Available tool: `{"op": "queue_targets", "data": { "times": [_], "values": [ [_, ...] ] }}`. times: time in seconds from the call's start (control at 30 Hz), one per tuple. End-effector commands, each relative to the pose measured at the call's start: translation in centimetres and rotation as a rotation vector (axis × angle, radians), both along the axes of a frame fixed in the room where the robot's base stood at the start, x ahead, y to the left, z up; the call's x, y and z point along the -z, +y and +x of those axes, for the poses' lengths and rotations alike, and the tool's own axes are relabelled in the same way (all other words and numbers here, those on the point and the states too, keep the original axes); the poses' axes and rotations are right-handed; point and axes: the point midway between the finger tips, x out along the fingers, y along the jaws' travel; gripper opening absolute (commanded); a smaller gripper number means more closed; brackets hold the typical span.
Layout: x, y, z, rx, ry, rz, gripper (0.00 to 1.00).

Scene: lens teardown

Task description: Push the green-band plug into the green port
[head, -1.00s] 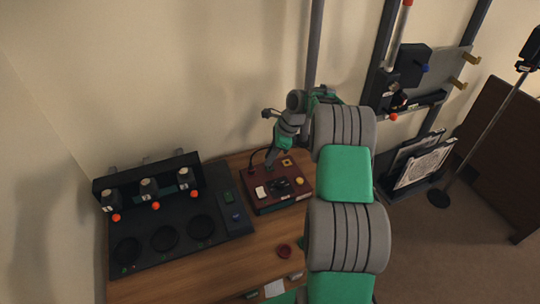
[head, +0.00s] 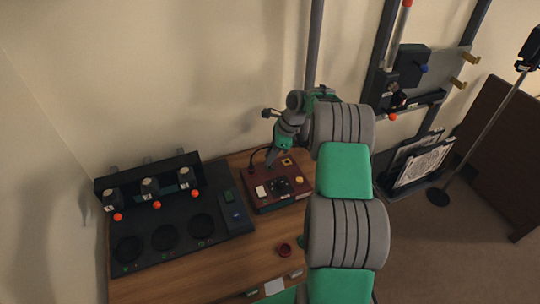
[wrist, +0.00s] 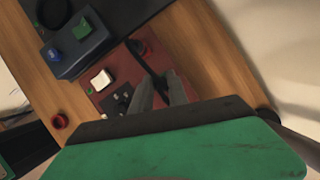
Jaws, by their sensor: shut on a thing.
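My gripper (head: 269,164) is over the back left part of a dark red box (head: 262,207) on the wooden bench. In the wrist view my gripper (wrist: 160,92) is shut on a plug at the end of a dark cable (wrist: 147,62). The plug is mostly hidden between the fingers, and its band colour cannot be made out. The red box (wrist: 117,63) has a black socket area (wrist: 124,103) beside the fingers. I cannot pick out the green port or tell whether the plug touches a port.
A small red ring (head: 284,249) lies on the bench in front. A wall stands close behind.

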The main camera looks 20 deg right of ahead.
Motion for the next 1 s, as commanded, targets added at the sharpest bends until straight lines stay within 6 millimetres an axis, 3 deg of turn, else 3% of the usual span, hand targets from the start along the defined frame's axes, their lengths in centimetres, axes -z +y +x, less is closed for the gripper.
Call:
{"op": "queue_targets", "data": {
  "times": [1.0],
  "values": [
    [0.77,0.02,-0.01,-0.001,0.000,0.000,0.00]
  ]
}}
